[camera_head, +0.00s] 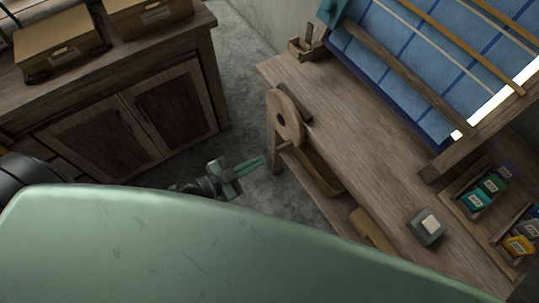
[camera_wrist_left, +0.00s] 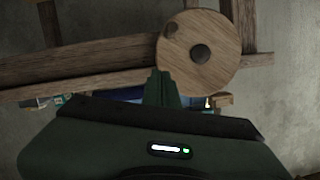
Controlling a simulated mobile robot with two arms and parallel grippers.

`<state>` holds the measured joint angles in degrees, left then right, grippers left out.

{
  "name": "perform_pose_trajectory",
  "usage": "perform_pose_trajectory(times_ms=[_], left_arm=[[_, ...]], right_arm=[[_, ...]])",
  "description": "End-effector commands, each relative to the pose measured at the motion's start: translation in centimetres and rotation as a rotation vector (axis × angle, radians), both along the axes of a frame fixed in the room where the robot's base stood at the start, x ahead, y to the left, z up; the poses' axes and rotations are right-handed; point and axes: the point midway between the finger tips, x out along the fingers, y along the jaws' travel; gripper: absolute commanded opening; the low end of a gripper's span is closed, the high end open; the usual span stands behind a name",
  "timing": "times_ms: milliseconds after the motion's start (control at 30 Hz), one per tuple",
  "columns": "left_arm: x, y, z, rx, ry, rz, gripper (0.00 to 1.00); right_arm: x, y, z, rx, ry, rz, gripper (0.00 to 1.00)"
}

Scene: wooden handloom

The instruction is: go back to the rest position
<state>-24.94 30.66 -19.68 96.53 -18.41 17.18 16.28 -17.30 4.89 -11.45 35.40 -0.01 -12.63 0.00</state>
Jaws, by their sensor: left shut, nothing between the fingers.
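My left gripper (camera_head: 252,163) is shut and empty in the head view, over the grey floor between the cabinet and the loom bench. Its fingers point right, toward the bench. In the left wrist view my left gripper (camera_wrist_left: 160,78) also shows shut, with the round wooden disc (camera_wrist_left: 199,53) of the bench just beyond its tips. The same wooden disc (camera_head: 286,117) stands at the left end of the bench in the head view. My right gripper is not in view.
A wooden cabinet (camera_head: 165,115) with cardboard boxes (camera_head: 62,45) stands at left. The floor (camera_head: 245,95) between them is clear.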

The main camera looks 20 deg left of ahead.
Motion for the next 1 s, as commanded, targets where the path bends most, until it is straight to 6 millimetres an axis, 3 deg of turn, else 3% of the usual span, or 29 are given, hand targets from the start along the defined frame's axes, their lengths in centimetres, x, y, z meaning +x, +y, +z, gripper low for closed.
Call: perform_pose_trajectory(times_ms=[133,400,533,667,767,867,1000], left_arm=[[-1.3,0.8,0.3,0.001,0.001,0.0,0.0],[-1.6,1.0,0.5,0.0,0.0,0.001,0.0],[-1.5,1.9,-1.4,0.015,0.034,0.036,0.0],[-1.9,4.9,-7.4,0.065,0.155,0.15,0.0],[-3.8,7.7,-14.0,0.116,0.305,0.268,0.0],[-7.3,9.7,-20.6,0.166,0.477,0.375,0.0],[-14.4,10.6,-28.6,0.222,0.736,0.489,0.0]], right_arm=[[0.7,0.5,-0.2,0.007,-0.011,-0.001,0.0],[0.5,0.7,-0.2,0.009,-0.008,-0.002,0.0],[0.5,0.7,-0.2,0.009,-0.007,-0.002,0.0],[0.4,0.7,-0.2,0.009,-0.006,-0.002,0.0],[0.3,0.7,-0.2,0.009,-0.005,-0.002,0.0],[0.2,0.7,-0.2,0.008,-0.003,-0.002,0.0],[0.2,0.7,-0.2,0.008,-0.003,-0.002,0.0]])
